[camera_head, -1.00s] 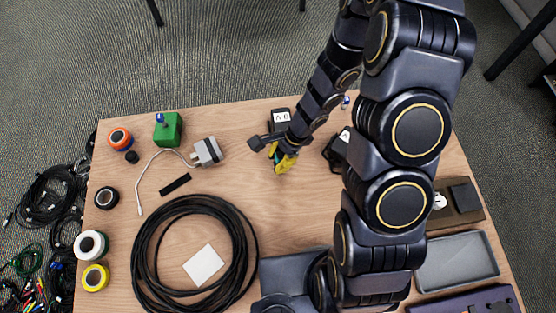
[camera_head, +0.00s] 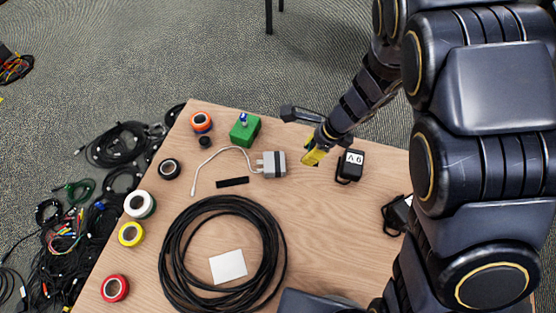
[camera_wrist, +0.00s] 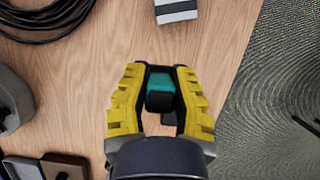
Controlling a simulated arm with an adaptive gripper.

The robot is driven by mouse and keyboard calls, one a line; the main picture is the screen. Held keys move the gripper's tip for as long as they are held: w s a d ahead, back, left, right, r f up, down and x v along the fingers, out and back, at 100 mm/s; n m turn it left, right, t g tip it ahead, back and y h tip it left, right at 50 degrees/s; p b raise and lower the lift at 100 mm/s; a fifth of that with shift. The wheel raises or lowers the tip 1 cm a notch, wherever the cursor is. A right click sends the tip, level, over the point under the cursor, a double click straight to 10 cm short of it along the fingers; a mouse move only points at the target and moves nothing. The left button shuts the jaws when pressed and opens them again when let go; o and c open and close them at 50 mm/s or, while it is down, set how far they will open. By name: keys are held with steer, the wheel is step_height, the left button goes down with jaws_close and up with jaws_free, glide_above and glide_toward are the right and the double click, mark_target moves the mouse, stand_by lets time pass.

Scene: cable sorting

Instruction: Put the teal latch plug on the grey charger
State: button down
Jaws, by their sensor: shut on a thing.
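The teal latch plug (camera_wrist: 160,98) sits between the yellow fingers of my gripper (camera_wrist: 162,72) in the wrist view. My gripper is shut on it, and a dark part shows just below the teal. In the head view my gripper (camera_head: 313,156) is a little right of the grey charger, apart from it; the plug is hidden there by the fingers.
A black adapter (camera_head: 349,166) stands right of my gripper. A white cable (camera_head: 205,163) curves left of the charger, near a green block (camera_head: 244,131) and a black strip (camera_head: 232,182). A large black cable coil (camera_head: 170,260) lies at the front, around a white card (camera_head: 227,267).

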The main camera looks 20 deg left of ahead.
steer(key=w+a, duration=0.1)
steer(key=a, duration=0.7)
steer(key=m, duration=0.1)
glide_above(265, 159)
steer(key=d, duration=0.2)
steer(key=f, duration=0.3)
steer(key=shift+a+f+y, duration=0.1)
steer(key=shift+a+y, duration=0.1)
steer(key=shift+y, duration=0.1)
steer(key=shift+f, duration=1.95)
steer(key=c, duration=1)
jaws_free()
steer(key=shift+f, duration=0.1)
steer(key=shift+v, duration=6.15)
